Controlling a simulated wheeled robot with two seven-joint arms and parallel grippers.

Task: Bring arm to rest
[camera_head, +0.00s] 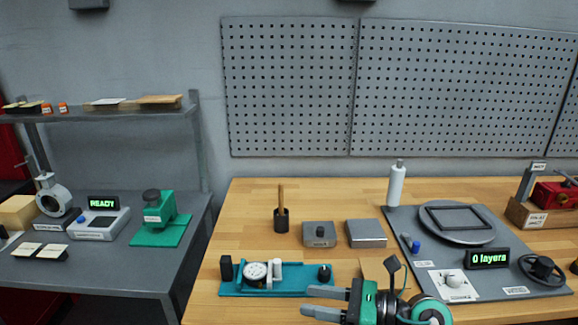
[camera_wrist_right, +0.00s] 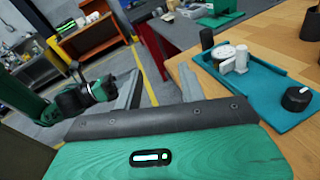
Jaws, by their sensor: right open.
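My right gripper (camera_head: 322,302) is at the front edge of the wooden bench in the head view. Its two grey fingers point left and are apart, with nothing between them. In the right wrist view the fingers (camera_wrist_right: 158,92) also show apart and empty, with floor and the bench edge beyond. The fingers are just in front of the teal fixture (camera_head: 300,292), which carries a round dial and a black knob. In the right wrist view a green and black arm link of mine (camera_wrist_right: 100,88) shows at the left. My left gripper does not show clearly in either view.
The wooden bench (camera_head: 240,208) holds a pen cup (camera_head: 281,220), two grey boxes, a white bottle (camera_head: 396,185) and a grey mat (camera_head: 400,225) with a round plate and a "0 layers" display (camera_head: 487,258). A grey table (camera_head: 135,268) stands left, across a gap.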

